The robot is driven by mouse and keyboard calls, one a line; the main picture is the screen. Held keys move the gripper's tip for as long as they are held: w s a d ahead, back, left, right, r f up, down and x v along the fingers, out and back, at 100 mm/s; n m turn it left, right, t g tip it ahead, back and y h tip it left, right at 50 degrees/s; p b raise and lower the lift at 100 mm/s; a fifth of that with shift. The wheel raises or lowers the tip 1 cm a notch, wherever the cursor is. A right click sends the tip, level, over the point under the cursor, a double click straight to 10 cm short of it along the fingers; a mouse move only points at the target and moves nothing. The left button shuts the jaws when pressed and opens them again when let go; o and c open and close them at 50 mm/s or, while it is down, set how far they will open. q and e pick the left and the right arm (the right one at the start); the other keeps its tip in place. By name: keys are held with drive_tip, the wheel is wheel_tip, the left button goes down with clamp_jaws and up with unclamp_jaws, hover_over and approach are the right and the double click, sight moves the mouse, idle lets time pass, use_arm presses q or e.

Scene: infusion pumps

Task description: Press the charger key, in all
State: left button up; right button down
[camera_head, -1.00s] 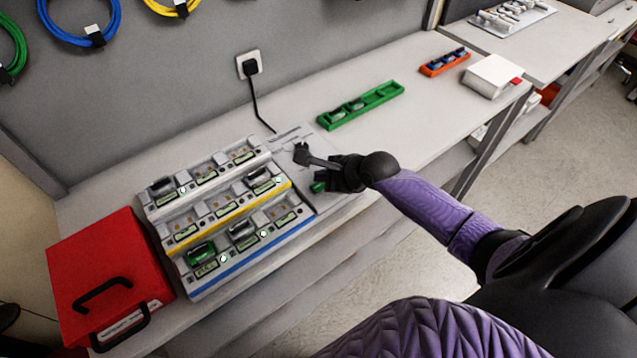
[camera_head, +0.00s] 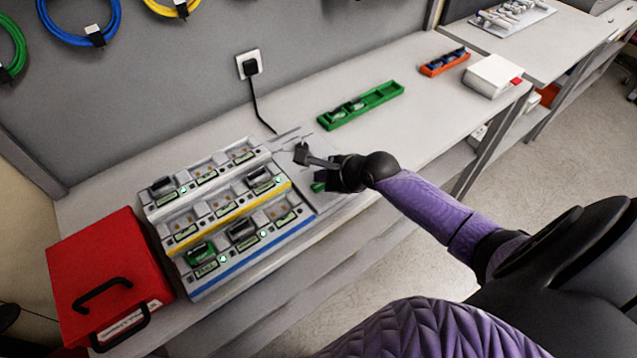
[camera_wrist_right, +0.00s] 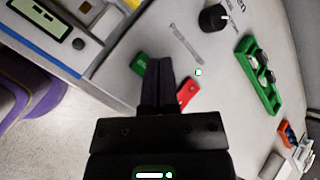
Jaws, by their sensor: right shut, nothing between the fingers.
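The charger (camera_head: 225,213) is a pale rack with three stepped rows of bays, edged in white, yellow and blue, with several packs in the bays. Its flat panel (camera_wrist_right: 180,45) lies to the right of the bays. In the right wrist view the panel has a green key (camera_wrist_right: 140,66), a red key (camera_wrist_right: 188,92), a black knob (camera_wrist_right: 213,18) and a small lit green lamp (camera_wrist_right: 198,72). My right gripper (camera_wrist_right: 158,62) is shut and empty over the panel, between the two keys; it partly covers both. I cannot tell whether its tips touch. My left gripper is not in view.
A red case (camera_head: 105,275) with black handles stands left of the charger. A green tray (camera_head: 360,105) and an orange tray (camera_head: 445,62) lie further back, near a white box (camera_head: 493,75). A black cord runs from a wall socket (camera_head: 249,64) behind the charger.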

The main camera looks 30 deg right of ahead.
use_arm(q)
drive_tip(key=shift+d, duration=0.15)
use_arm(e)
drive_tip(key=shift+f, duration=0.1)
drive_tip(key=shift+f, duration=0.35)
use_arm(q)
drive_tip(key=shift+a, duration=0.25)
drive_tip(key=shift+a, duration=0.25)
use_arm(e)
drive_tip(key=shift+f, duration=0.1)
